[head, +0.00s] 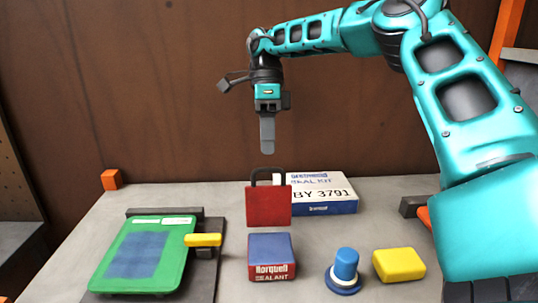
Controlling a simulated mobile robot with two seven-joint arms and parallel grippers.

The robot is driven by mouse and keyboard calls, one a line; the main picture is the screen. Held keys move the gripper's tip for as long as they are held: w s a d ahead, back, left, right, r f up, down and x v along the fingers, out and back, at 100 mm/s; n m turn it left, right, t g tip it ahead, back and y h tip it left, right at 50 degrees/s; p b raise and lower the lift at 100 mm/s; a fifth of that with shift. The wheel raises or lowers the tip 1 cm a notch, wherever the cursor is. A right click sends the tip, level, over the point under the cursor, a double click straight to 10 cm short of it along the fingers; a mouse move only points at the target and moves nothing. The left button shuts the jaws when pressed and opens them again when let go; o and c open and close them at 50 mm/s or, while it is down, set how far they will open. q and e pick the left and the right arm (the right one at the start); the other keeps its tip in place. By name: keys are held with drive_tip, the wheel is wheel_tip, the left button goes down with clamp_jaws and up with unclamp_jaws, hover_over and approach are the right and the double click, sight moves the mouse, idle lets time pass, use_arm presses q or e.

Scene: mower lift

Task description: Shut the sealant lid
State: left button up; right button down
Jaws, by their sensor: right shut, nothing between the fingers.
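The sealant box (271,259) is a small red and blue box standing on the grey table, labelled "Norquell SEALANT". Its red lid (268,205) stands upright behind the box, with a dark loop handle on its upper edge, so the lid is open. My right gripper (267,147) points straight down above and behind the lid, with a clear gap between them. Its fingers are together and empty. My left gripper is out of the picture.
A "SEAL KIT" box (323,205) lies behind the lid to the right. A blue knob (345,268) and a yellow block (398,265) stand right of the sealant. A green panel (140,254) with a yellow handle (203,240) lies on the left. The table (215,195) is bare behind the panel.

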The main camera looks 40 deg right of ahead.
drive_tip(key=shift+s+a+f, duration=0.2)
drive_tip(key=shift+s+a, duration=0.5)
drive_tip(key=shift+s, duration=0.1)
drive_tip(key=shift+s+a+f, duration=0.15)
drive_tip(key=shift+s+a, duration=0.5)
drive_tip(key=shift+s, duration=0.15)
